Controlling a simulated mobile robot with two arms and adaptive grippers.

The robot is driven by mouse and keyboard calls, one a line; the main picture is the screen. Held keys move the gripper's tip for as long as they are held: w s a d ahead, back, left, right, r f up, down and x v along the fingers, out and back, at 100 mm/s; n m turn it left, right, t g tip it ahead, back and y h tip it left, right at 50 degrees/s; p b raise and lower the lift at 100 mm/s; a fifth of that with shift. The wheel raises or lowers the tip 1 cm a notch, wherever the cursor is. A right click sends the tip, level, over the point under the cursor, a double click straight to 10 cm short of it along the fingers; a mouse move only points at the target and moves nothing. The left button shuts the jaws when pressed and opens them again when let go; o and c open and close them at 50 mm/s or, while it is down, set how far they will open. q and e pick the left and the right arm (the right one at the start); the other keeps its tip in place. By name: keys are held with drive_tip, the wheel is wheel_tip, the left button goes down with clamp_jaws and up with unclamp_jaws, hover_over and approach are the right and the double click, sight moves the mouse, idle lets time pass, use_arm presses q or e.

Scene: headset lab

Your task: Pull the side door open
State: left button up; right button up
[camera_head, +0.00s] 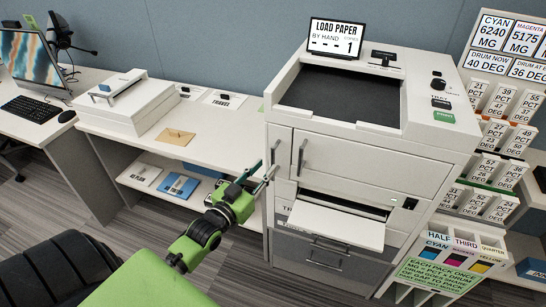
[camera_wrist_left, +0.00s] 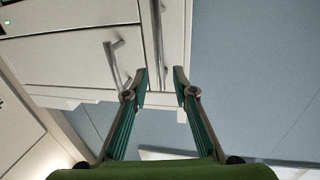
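The white printer (camera_head: 345,165) stands in the middle of the head view. Its narrow left front panel, which looks like the side door (camera_head: 283,175), appears closed and has an upright bar handle (camera_head: 275,151). A second handle (camera_head: 301,157) is on the wider front door beside it. My left gripper (camera_head: 264,171) is open, just in front of the narrow panel near the lower end of its handle. In the left wrist view, the open fingertips (camera_wrist_left: 160,76) stand either side of the line of this bar (camera_wrist_left: 157,40). Contact cannot be told. My right gripper is not in view.
A pulled-out paper tray (camera_head: 337,224) projects below the doors, right of my left gripper. A desk (camera_head: 215,145) with a white box (camera_head: 125,103) stands to the left. Racks of labelled packs (camera_head: 500,145) stand to the right. Open floor (camera_head: 225,275) shows in front.

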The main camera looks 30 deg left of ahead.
sight(272, 160)
use_arm(q)
drive_tip(key=w, duration=0.5)
drive_tip(key=shift+w+a, duration=0.1)
drive_tip(key=shift+w, duration=0.3)
clamp_jaws()
